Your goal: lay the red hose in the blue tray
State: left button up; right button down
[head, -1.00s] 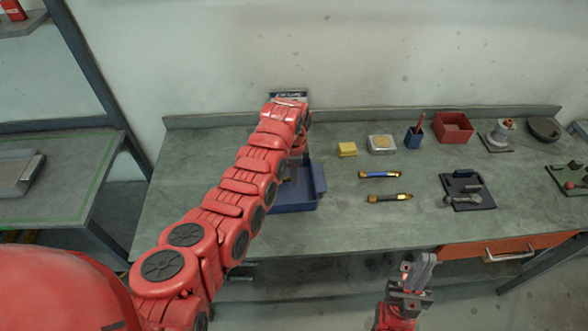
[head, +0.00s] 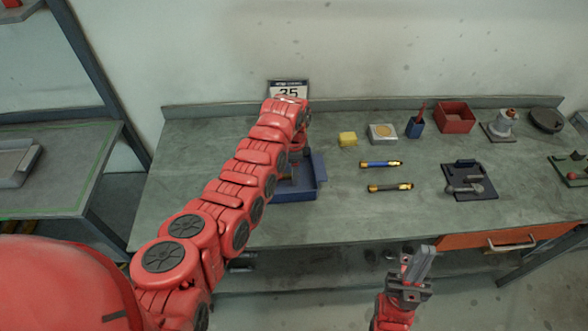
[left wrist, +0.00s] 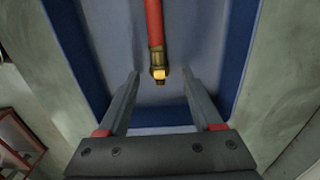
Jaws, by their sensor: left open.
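The blue tray (head: 299,194) stands on the bench, partly hidden behind my left arm; it also shows in the left wrist view (left wrist: 100,97). The red hose (left wrist: 154,22) appears over the tray's floor in the left wrist view, with its brass end fitting (left wrist: 158,74) towards me. My left gripper (left wrist: 161,88) is open, with one finger on each side of the fitting and a gap on both sides. In the head view that gripper is mostly hidden by its own arm. My right gripper (head: 418,258) is in front of the bench; its finger gap is unclear.
A blue-banded hose (head: 381,164) and a black one (head: 390,187) lie right of the tray. The bench front is clear.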

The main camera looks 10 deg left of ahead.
pick_arm(q)
jog(key=shift+r+b, duration=0.3)
jog(key=shift+r, duration=0.3)
notch_tip(320, 180, up, 4)
jog(key=shift+w+r+b, duration=0.1)
jog(key=shift+r+b, duration=0.15)
jog(key=shift+b, duration=0.7)
notch_tip(320, 180, up, 12)
jog(key=shift+f+b, duration=0.15)
jog(key=shift+b, duration=0.25)
